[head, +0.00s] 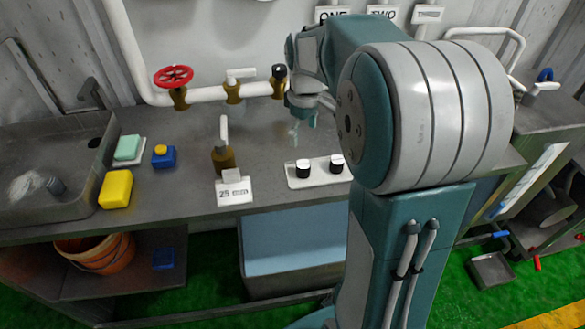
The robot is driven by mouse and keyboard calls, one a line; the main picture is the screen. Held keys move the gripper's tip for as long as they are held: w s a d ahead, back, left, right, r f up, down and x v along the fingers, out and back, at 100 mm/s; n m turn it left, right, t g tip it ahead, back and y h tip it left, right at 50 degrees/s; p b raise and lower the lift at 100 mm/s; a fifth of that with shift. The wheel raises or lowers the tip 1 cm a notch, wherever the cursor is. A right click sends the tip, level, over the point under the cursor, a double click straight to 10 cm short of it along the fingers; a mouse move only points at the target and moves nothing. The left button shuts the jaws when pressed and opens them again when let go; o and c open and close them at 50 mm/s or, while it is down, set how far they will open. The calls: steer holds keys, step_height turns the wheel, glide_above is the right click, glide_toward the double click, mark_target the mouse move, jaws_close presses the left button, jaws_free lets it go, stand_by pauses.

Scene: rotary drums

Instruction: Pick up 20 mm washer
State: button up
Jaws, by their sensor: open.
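I cannot make out a 20 mm washer for certain at this size. A white plate (318,178) on the counter holds two small black round pieces with white tops, the left one (303,169) and the right one (337,164); their labels are too small to read. My gripper (296,130) is above the counter, beyond the plate and slightly to its left. It is open, apart from the plate, with nothing seen between its fingers. My arm hides much of the counter's right side.
A brass fitting (224,160) stands behind a white label block (234,190) left of the plate. A yellow sponge (116,189), a blue box (164,158) and a sink (50,205) are farther left. A white pipe with a red valve wheel (173,77) runs along the wall.

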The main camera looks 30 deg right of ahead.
glide_above(303, 164)
steer(key=f, duration=0.5)
steer(key=shift+w+a+f, duration=0.2)
steer(key=shift+a+f, duration=0.1)
steer(key=shift+f, duration=0.05)
steer(key=shift+s+d+f, duration=0.1)
steer(key=shift+d+f, duration=0.1)
steer(key=shift+f, duration=1.15)
steer(key=shift+s+d+f, duration=0.1)
steer(key=shift+d+f, duration=0.05)
steer(key=shift+f, duration=1.2)
steer(key=c, duration=1.1)
